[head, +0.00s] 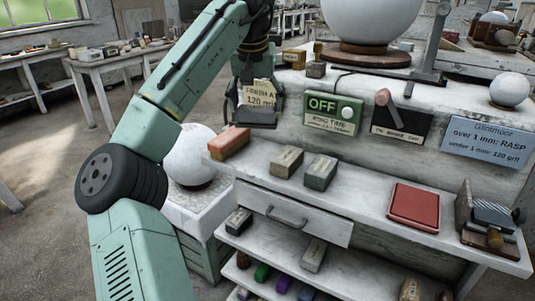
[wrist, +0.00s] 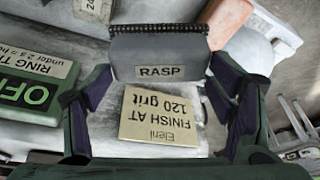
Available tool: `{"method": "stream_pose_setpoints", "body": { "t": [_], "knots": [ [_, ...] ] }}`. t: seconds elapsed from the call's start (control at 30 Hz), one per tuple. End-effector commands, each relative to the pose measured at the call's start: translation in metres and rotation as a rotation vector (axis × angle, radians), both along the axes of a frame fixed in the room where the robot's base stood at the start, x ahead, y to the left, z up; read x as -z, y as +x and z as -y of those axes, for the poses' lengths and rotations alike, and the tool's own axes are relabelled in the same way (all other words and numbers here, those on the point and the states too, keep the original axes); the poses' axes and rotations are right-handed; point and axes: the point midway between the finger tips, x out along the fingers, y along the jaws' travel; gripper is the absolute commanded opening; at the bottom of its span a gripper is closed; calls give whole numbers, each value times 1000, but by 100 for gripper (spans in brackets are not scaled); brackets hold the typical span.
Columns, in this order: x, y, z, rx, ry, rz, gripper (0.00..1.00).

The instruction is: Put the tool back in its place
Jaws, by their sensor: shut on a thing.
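My gripper (head: 257,106) is shut on a dark grey block labelled RASP (wrist: 158,73); one finger shows at each side of it in the wrist view. In the head view the block (head: 256,119) hangs level just behind and right of a salmon-coloured block (head: 229,143) on the bench's front ledge (head: 262,180). I cannot tell whether it touches anything. A card reading "Eleni, FINISH AT 120 grit" (wrist: 160,117) shows between the fingers, partly hidden in the head view. Two grey-tan blocks (head: 287,161) (head: 320,172) lie on the ledge.
A red flat pad (head: 413,205) and a holder with tools (head: 490,223) occupy the ledge's right. A green OFF sign (head: 334,112) and a blue "Glintmoor" card (head: 487,143) stand behind. A white sphere (head: 191,155) sits low left. Bare ledge lies between the grey-tan blocks and the pad.

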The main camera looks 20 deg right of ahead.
Motion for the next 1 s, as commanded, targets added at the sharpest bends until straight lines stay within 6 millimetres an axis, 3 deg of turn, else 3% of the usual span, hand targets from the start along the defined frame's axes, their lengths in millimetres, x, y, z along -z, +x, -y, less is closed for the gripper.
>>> {"method": "stream_pose_setpoints", "body": {
  "t": [0.3,0.73,0.93,0.97,1.0],
  "knots": [
    [51,0,-2,-1,1,-1,29],
    [95,0,-1,-2,1,-1,29],
    [97,0,0,-2,-2,0,29],
    [98,0,0,-2,0,-1,78],
    [98,0,-1,-2,0,-1,80]
  ]
}}
